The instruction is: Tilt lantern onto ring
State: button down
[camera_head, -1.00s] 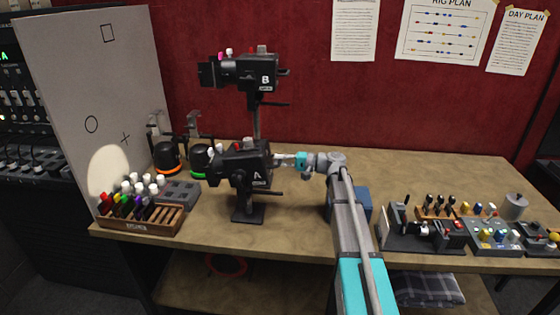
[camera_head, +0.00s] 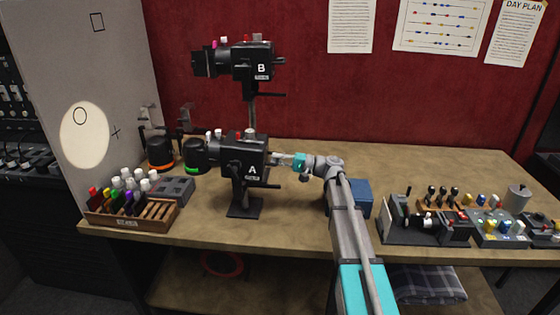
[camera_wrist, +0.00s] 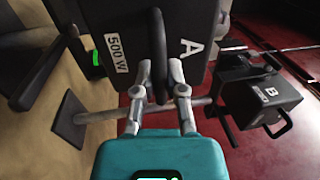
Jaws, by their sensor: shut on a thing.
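Lantern A (camera_head: 240,157), a black stage lantern on a short stand, points left at the grey panel, its body near level. My gripper (camera_head: 274,160) is at its rear; in the wrist view (camera_wrist: 160,72) its fingers are shut on the lantern's dark rear handle (camera_wrist: 157,40). The lit spot (camera_head: 85,145) is a pale upright oval on the panel. The drawn ring (camera_head: 80,116) lies inside the spot's upper part, so the spot's middle is below the ring and slightly right of it.
Lantern B (camera_head: 240,62) stands higher behind A on a pole. A drawn square (camera_head: 97,21) and cross (camera_head: 116,133) are also on the panel (camera_head: 125,70). A pen rack (camera_head: 130,215) and two dark round-bodied units stand left. A blue box (camera_head: 361,197) is beside my arm.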

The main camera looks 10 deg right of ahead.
jog(key=shift+f+b, duration=0.55)
jog(key=shift+f, duration=0.35)
jog(key=c, duration=0.7)
grip_release()
jog(key=shift+a, duration=0.1)
